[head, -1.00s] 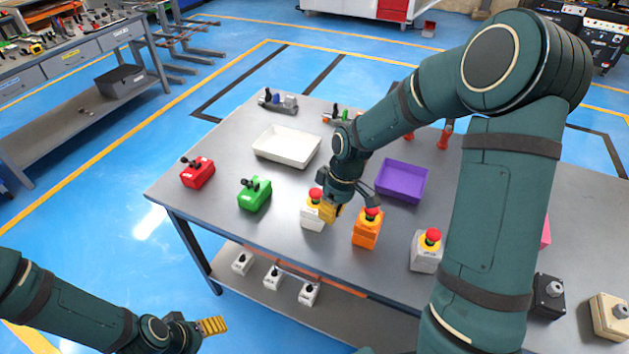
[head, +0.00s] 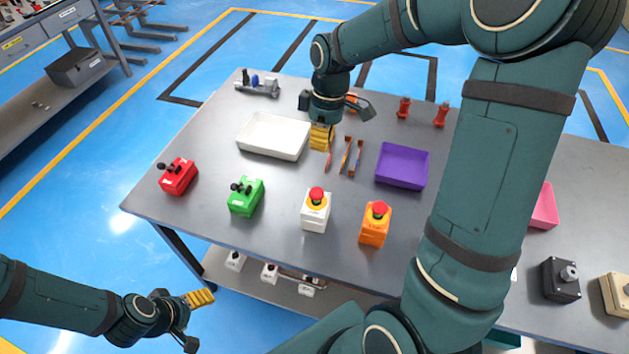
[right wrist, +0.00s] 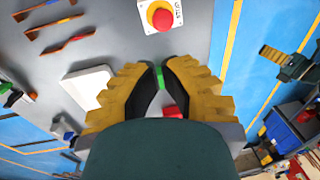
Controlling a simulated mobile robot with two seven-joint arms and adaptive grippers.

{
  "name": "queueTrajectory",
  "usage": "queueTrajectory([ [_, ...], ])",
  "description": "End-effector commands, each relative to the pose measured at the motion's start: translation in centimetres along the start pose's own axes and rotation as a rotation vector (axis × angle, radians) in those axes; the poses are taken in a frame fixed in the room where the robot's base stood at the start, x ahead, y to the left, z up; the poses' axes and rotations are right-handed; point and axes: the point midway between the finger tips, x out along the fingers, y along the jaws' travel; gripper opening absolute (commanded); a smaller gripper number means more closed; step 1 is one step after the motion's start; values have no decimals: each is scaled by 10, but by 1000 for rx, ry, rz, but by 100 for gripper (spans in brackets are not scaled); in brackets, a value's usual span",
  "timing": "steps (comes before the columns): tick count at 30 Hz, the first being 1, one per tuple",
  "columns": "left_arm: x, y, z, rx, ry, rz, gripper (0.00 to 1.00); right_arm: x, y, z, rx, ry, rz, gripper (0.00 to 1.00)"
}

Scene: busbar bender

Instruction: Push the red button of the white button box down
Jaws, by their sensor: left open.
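The white button box (head: 315,218) stands upright on the grey table, with a red button (head: 317,194) in a yellow ring on top. In the right wrist view the red button (right wrist: 161,17) and the white box (right wrist: 174,6) show at the top edge. My right gripper (head: 321,147) hangs beyond the box, beside the white tray, apart from the button. Its yellow fingers (right wrist: 158,68) have a narrow gap through which the green box shows; nothing is held. My left gripper (head: 212,297) is open and empty, low at the lower left, off the table.
An orange button box (head: 375,227) stands right of the white one, and a green box (head: 246,197) and red box (head: 178,178) stand left. The white tray (head: 274,137), purple tray (head: 402,165) and several slim tools (head: 345,155) lie behind. My right arm covers the table's right part.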

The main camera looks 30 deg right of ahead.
Motion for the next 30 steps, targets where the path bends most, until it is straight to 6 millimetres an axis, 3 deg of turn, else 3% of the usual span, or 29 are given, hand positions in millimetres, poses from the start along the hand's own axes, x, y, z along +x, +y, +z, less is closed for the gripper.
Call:
queueTrajectory([
  [8,2,-1,0,0,1,0,68,28,-1,0,0,-4,-4,0],
  [21,6,-2,0,0,1,-1,68,112,-1,1,0,-4,-4,0],
  [30,6,-2,0,0,1,-1,68,139,0,0,1,-1,-1,0],
])
